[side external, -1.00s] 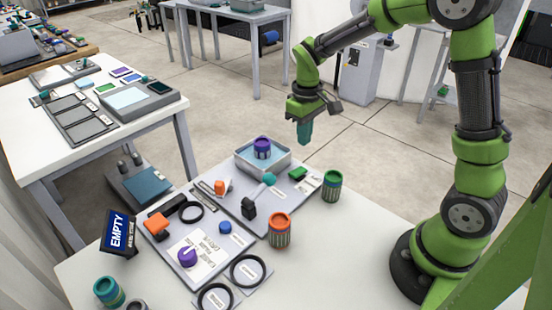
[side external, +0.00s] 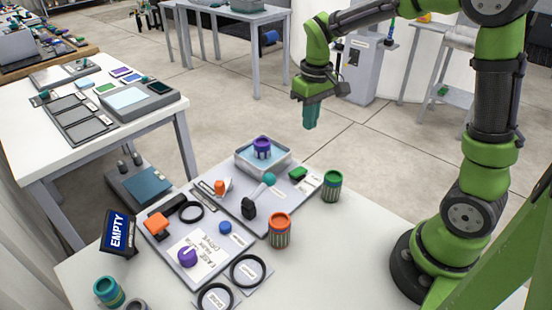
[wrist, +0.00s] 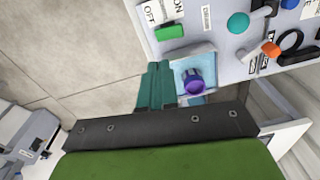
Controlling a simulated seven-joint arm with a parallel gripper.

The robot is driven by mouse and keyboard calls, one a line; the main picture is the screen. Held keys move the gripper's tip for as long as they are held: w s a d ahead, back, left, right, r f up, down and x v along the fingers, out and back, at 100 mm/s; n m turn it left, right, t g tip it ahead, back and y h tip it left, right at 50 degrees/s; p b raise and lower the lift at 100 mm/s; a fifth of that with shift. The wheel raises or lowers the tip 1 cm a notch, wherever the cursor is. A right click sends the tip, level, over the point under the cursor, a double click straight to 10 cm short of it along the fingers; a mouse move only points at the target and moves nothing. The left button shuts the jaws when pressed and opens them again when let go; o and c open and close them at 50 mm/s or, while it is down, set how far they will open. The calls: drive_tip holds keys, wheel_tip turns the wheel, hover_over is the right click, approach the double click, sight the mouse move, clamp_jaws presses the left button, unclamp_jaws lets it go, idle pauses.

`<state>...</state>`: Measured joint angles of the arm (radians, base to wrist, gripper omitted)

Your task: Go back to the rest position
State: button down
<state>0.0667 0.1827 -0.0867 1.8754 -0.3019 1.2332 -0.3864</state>
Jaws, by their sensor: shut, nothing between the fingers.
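My gripper (side external: 311,117) is shut and empty, its teal fingers pointing down in the air above and to the right of the tote, over the far edge of the table in the side view. In the wrist view its fingers (wrist: 157,88) are together beside the tote. The grey tote (side external: 280,163) holds light blue liquid or lining, and a purple-topped canister (side external: 262,147) stands in it. The canister also shows in the wrist view (wrist: 194,82). My gripper is apart from both.
A lever with a teal knob (side external: 268,179), a green switch (side external: 298,173), an orange canister (side external: 280,230) and a green canister (side external: 332,185) are on the white table. An EMPTY sign (side external: 117,232) stands at left. The air around my gripper is clear.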

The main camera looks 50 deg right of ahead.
drive_tip(key=s+a+r+m+t+y, duration=0.1)
drive_tip(key=s+a+r+t, duration=0.2)
drive_tip(key=s, duration=0.3)
drive_tip(key=s+a+r+m+t, duration=0.1)
drive_tip(key=s+a+r+t, duration=0.2)
drive_tip(key=s, duration=0.4)
drive_tip(key=shift+s+a+r+m+y, duration=0.2)
drive_tip(key=shift+a+r+m+y, duration=0.25)
drive_tip(key=shift+a, duration=0.65)
drive_tip(key=c, duration=1.7)
unclamp_jaws()
drive_tip(key=shift+s+r+t, duration=0.2)
drive_tip(key=shift+r+t, duration=0.05)
drive_tip(key=shift+t, duration=0.05)
drive_tip(key=shift+o, duration=1)
drive_tip(key=o, duration=0.6)
drive_tip(key=w+d, duration=0.1)
drive_tip(key=w+d+f+m+g, duration=0.2)
drive_tip(key=w, duration=0.1)
drive_tip(key=w+d+f+m+g, duration=0.4)
drive_tip(key=w+d+f+m, duration=0.1)
drive_tip(key=w+d+m, duration=0.35)
drive_tip(key=m+g+y, duration=0.1)
drive_tip(key=m+y, duration=0.1)
drive_tip(key=m, duration=0.1)
approach(298, 171)
drive_tip(key=x, duration=0.8)
